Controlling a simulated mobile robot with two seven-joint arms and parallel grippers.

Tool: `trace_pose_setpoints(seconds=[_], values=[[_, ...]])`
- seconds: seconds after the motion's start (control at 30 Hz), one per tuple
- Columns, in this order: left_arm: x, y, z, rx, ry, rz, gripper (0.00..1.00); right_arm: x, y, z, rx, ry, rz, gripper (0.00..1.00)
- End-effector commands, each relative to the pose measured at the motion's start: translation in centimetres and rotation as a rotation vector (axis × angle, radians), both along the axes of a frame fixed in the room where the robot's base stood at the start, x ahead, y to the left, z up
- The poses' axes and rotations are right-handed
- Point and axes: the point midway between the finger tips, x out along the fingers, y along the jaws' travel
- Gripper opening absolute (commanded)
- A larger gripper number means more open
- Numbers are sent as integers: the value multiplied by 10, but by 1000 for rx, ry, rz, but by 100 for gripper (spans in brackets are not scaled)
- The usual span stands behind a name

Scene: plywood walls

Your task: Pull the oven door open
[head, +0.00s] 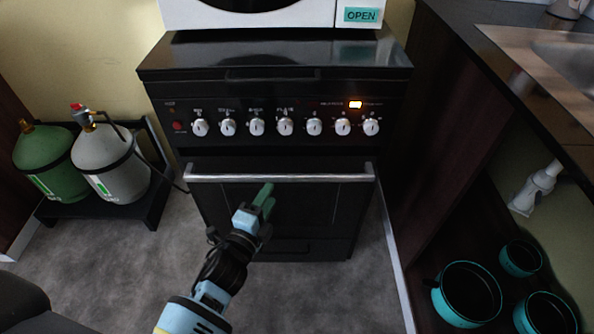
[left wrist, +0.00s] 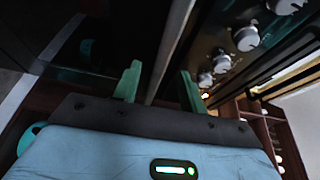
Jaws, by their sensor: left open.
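The black oven door (head: 310,210) is shut, with a long silver bar handle (head: 215,178) across its top. My left gripper (head: 265,194) comes up from below in the head view, its green fingertips just below the bar in the picture. In the left wrist view the two green fingers (left wrist: 160,78) are spread apart. The silver handle (left wrist: 170,45) runs through the picture between them. The fingers are not closed on it, and I cannot tell how deep the bar sits between them. My right gripper is not in view.
A row of knobs (head: 285,127) lies above the handle. A white microwave (head: 300,12) stands on the stove. Gas bottles (head: 110,165) stand on a low black stand at left. A dark cabinet with teal-rimmed pots (head: 467,292) is close at right. Grey floor (head: 110,265) in front is clear.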

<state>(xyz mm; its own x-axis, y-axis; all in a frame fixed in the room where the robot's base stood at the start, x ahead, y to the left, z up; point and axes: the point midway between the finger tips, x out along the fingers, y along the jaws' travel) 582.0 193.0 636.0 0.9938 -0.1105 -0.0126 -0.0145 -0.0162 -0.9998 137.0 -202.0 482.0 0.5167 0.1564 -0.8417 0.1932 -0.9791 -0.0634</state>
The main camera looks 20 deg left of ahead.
Motion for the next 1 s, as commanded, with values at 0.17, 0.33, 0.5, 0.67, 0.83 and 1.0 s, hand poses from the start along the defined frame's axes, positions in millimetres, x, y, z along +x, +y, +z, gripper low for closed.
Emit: trace_pose_setpoints(seconds=[0.17,0.33,0.5,0.67,0.83,1.0], values=[[5,-1,3,18,-15,-3,42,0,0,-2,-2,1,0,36],[11,-1,3,16,-15,-2,42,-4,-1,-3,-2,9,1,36],[32,-4,3,15,-15,-2,42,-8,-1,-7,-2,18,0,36],[55,-7,2,15,-14,-2,42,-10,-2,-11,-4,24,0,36],[73,-8,2,15,-13,-2,42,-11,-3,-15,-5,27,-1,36],[81,-9,2,15,-12,-2,42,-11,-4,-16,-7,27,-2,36]])
